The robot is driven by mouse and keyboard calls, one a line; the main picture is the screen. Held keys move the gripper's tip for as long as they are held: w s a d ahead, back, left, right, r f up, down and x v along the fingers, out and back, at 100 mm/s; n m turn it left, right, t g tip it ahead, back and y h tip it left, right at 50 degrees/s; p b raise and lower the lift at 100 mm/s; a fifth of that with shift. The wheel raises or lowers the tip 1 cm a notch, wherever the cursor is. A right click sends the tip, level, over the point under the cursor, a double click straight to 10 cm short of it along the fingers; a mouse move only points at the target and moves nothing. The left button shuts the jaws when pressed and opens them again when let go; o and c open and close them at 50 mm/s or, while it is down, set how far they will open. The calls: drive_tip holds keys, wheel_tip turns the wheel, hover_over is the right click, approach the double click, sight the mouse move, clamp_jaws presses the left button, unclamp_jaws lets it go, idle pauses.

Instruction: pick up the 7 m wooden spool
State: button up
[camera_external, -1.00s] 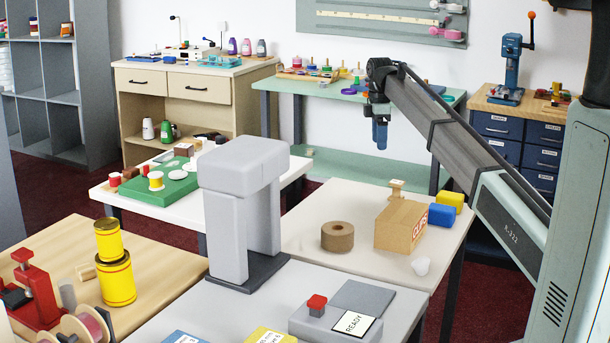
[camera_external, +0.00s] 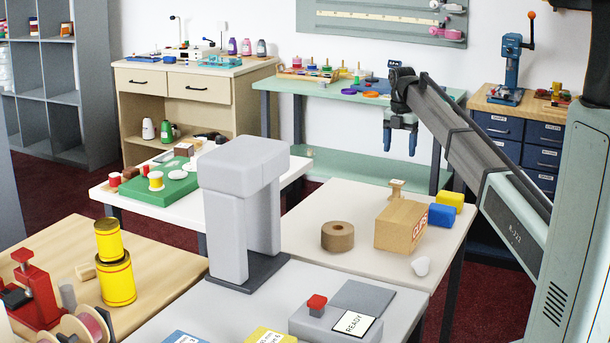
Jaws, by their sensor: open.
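A small light wooden spool (camera_external: 397,187) shows at the rear edge of the cardboard box (camera_external: 403,226) on the pale table. I cannot tell whether it sits on the box or stands behind it, and no length marking can be read on it. My gripper (camera_external: 400,150) points down above the spool in the picture, with its two blue fingers apart and nothing between them. A clear gap shows between the fingertips and the spool.
A brown tape roll (camera_external: 338,236) lies left of the box. A grey arch-shaped machine (camera_external: 243,205) stands to the left.

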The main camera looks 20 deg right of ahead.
sight(398, 181)
wheel_tip(398, 181, down, 9)
drive_tip(key=shift+r, duration=0.2)
drive_tip(key=shift+w+d+f, duration=0.1)
drive_tip(key=shift+w+f, duration=0.05)
drive_tip(key=shift+f, duration=1.2)
drive_tip(key=shift+w+d+f, duration=0.1)
drive_tip(key=shift+f, duration=1.2)
drive_tip(key=c, duration=1)
drive_tip(key=shift+c, duration=0.2)
drive_tip(key=shift+r, duration=0.15)
